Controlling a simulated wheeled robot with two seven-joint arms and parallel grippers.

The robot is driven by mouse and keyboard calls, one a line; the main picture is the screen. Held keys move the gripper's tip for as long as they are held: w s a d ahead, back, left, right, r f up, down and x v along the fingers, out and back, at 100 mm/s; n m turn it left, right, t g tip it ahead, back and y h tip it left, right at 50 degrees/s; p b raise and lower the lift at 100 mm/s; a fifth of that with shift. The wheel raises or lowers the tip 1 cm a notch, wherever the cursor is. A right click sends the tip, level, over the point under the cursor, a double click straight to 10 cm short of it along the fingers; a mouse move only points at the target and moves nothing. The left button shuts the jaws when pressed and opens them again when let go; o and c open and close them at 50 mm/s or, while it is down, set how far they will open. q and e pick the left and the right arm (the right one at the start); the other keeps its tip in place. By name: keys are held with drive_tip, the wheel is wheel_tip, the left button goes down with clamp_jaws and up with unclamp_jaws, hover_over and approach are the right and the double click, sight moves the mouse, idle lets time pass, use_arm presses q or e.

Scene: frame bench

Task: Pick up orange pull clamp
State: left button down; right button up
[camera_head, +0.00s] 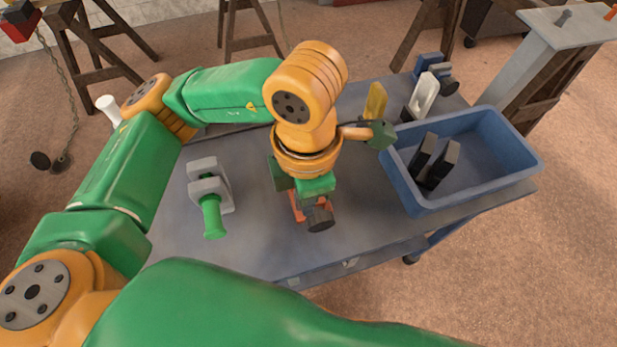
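The orange pull clamp (297,209) is on the grey bench, mostly hidden beneath my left gripper; a strip of orange and a dark round end show. My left gripper (308,190) points down directly over the clamp. Its fingers are hidden by the wrist and green housing, so I cannot tell whether they are open or touch the clamp. My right gripper is not in view.
A grey clamp with a green handle (211,205) stands left on the bench (262,243). A blue bin (503,190) holding black pieces is at right. A yellow piece (375,101), a white-grey clamp (422,97) and blue clamp (428,64) stand behind.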

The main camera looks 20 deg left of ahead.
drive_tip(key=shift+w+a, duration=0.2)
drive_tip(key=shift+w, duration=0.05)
